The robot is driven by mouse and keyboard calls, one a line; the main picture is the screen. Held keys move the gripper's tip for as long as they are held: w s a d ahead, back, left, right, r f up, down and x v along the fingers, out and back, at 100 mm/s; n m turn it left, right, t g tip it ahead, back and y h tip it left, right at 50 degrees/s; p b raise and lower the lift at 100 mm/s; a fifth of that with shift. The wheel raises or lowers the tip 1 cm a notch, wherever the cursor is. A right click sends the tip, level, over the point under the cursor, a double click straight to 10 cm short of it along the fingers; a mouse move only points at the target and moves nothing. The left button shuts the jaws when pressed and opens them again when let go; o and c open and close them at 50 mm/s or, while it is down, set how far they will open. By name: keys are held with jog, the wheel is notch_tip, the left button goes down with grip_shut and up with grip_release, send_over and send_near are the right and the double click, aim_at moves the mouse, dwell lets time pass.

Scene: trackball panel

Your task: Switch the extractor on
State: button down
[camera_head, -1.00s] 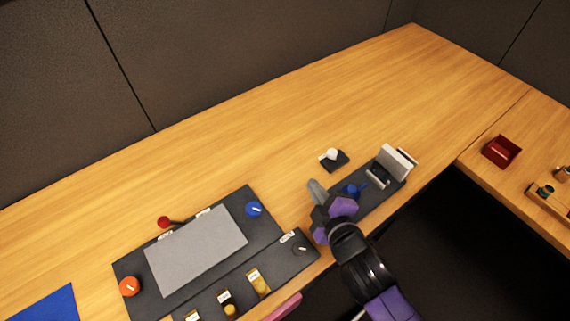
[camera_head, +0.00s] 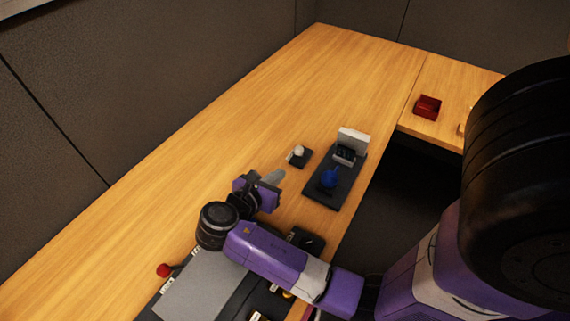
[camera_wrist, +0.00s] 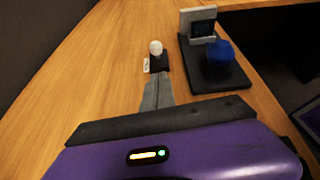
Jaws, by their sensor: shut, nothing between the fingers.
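A small black base (camera_head: 301,160) with a white knob (camera_head: 299,150) stands on the table. In the wrist view the white knob (camera_wrist: 156,47) has a small white label (camera_wrist: 146,66) beside it, too small to read. No readable label shows which control is the extractor's. My gripper (camera_head: 274,177) is shut and empty, a little short of the black base and to its left in the head view. In the wrist view its fingertips (camera_wrist: 157,92) point toward the base, apart from it. My arm hides part of the large control panel.
A dark plate (camera_head: 345,190) with a blue ball (camera_head: 328,178) and a small upright screen (camera_head: 352,140) stands right of the knob. The large panel (camera_head: 203,290) and a red knob (camera_head: 163,270) are at lower left. A red box (camera_head: 428,106) is far right. The table behind is clear.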

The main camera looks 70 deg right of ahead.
aim_at(300, 153)
jog(key=shift+d, duration=0.1)
dwell(0.3)
jog(key=x, duration=1)
jog(key=shift+f, duration=0.1)
jog(key=shift+w, duration=0.1)
